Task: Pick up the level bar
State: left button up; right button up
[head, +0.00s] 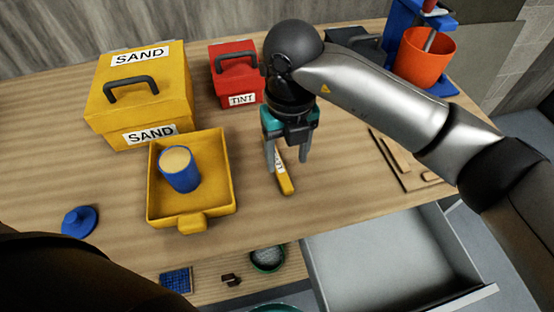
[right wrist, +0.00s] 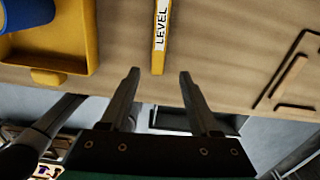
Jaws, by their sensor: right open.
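The level bar is a thin yellow bar with a white LEVEL label. It lies on the wooden table, and in the head view its near end (head: 286,184) shows below my right gripper (head: 288,160). In the right wrist view the level bar (right wrist: 160,40) lies ahead of and between the two fingertips (right wrist: 160,75), pointing away. My right gripper is open and empty, with its fingers apart above the bar. The upper part of the bar is hidden behind the gripper in the head view. My left gripper is not in view.
A yellow tray (head: 226,200) holding a blue cup (head: 181,178) stands left of the bar. Behind are a yellow SAND box (head: 110,100), a red TINT box (head: 235,75) and an orange cup (head: 424,58). A wooden frame (head: 400,165) lies right. An open drawer (head: 390,260) sits below the table edge.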

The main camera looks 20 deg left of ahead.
aim_at(284, 177)
jog(key=shift+f, duration=1.1)
jog(key=f, duration=0.3)
jog(key=shift+a+f, duration=0.3)
jog(key=shift+w+f, duration=0.1)
jog(key=shift+f, duration=0.45)
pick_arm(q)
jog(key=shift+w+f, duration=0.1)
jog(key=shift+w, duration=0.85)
pick_arm(e)
jog(key=shift+c, duration=0.4)
jog(key=shift+c, duration=0.8)
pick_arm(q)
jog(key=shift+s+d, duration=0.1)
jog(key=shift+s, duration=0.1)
pick_arm(e)
grip_shut()
